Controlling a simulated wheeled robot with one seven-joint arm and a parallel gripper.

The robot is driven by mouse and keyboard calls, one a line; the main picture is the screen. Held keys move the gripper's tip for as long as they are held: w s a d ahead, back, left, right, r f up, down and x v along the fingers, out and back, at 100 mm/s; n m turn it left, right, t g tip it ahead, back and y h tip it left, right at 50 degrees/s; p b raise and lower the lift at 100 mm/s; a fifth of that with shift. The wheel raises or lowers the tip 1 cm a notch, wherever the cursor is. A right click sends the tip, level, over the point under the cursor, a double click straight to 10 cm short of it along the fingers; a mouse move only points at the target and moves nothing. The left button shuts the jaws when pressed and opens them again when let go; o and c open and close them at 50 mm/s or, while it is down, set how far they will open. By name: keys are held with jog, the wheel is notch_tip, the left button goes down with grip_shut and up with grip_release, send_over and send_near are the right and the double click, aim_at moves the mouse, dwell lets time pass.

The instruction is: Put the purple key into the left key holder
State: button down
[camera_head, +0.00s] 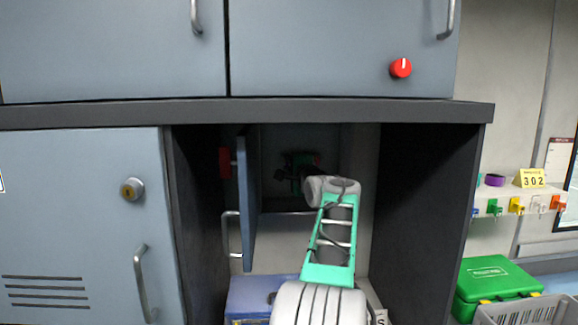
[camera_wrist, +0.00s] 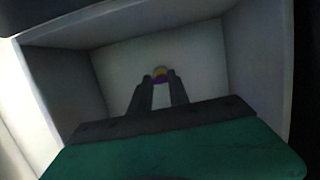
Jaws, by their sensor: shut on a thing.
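My gripper (camera_wrist: 159,77) is inside a pale, box-like compartment in the wrist view, its two dark fingers close together. They are shut on a small purple piece, which I take to be the purple key (camera_wrist: 159,80). A small yellowish rounded spot shows just beyond the fingertips; I cannot tell what it is. In the head view my arm reaches into the dark open cabinet, and the wrist hides the fingertips and the key. I cannot make out a left key holder for certain in either view.
A narrow blue-grey door (camera_head: 248,200) stands open left of my arm. The compartment walls (camera_wrist: 70,85) are close on both sides. At right, a white shelf (camera_head: 515,195) has several coloured keys hanging under it. A green case (camera_head: 490,280) and grey crate (camera_head: 525,312) sit below.

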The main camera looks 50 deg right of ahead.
jog(key=shift+d+p+x, duration=0.2)
jog(key=shift+p+x, duration=0.95)
jog(key=shift+p, duration=0.15)
dwell(1.1)
jog(key=c, duration=1.2)
grip_release()
jog(key=shift+s, duration=0.15)
jog(key=shift+o, duration=0.2)
jog(key=shift+s+a+b, duration=0.9)
jog(key=shift+a+b, duration=0.15)
jog(key=shift+b, duration=0.25)
jog(key=shift+s+a+f+b, duration=0.2)
jog(key=shift+s+a+b, duration=0.15)
jog(key=shift+b, duration=0.3)
jog(key=s+a+b, duration=0.4)
jog(key=shift+a+r, duration=0.2)
jog(key=shift+a, duration=0.1)
jog(key=shift+w+a, duration=0.1)
